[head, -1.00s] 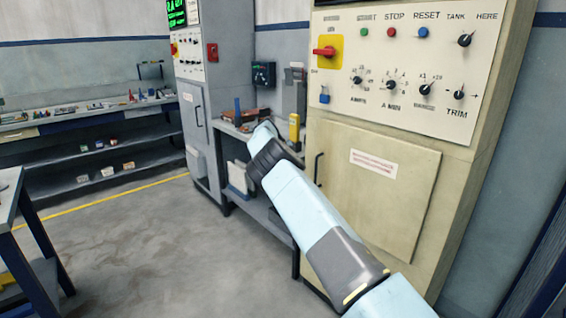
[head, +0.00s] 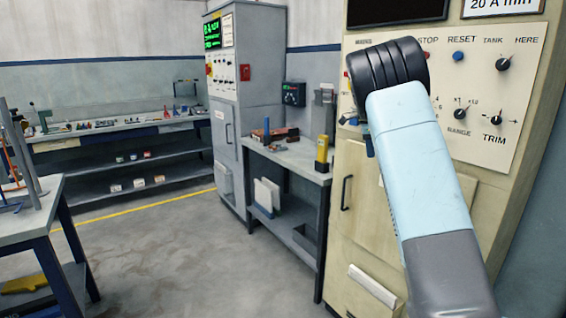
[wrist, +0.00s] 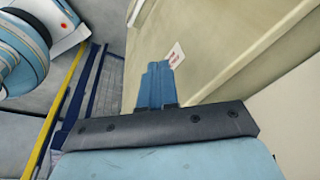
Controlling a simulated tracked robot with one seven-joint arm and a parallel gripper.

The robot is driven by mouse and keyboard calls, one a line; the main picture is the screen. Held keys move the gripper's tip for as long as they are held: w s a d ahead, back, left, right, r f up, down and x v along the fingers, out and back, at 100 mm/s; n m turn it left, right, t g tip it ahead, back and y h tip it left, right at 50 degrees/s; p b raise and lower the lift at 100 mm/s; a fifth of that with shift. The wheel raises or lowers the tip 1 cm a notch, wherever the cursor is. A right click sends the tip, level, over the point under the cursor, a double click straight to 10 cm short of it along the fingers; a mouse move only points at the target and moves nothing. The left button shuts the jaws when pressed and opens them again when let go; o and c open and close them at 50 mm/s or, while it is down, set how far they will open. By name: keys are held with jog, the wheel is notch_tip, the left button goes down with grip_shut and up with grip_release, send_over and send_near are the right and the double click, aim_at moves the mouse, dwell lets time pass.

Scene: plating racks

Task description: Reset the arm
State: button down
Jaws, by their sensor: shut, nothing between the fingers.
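My gripper (wrist: 155,86) shows in the wrist view as two blue fingers pressed together, with nothing between them. They stand in front of a beige cabinet surface with a small white label (wrist: 175,55); whether they touch it I cannot tell. In the head view my light blue and grey arm rises at the right, with its black joint high in front of the control panel (head: 470,75). The gripper is mostly or wholly hidden behind the arm there.
The beige cabinet (head: 365,235) stands close behind my arm. Left of it are a grey bench (head: 300,165) with a yellow bottle (head: 322,150) and a grey cabinet (head: 228,110). A table (head: 50,190) is at the left edge. The floor (head: 170,250) between is clear.

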jog(key=s+a+r+n+t+y, duration=0.1)
jog(key=s+r+n, duration=0.3)
jog(key=s, duration=0.5)
jog(key=s+r+n+t+y, duration=0.1)
jog(key=s+r+n, duration=0.2)
jog(key=s, duration=0.6)
jog(key=s+a+r+n+t+y, duration=0.1)
jog(key=s+r+n, duration=0.3)
jog(key=s, duration=0.6)
jog(key=s+a+f+n, duration=0.1)
jog(key=s+f+n, duration=0.1)
jog(key=s, duration=0.5)
jog(key=s+a+f+n+t, duration=0.1)
jog(key=s+n, duration=0.3)
jog(key=s, duration=0.4)
jog(key=s+a+f+n+t, duration=0.1)
jog(key=s+a+f+n, duration=0.2)
jog(key=s, duration=0.5)
jog(key=shift+a+f+n+h, duration=0.2)
jog(key=shift+f+n+h, duration=0.1)
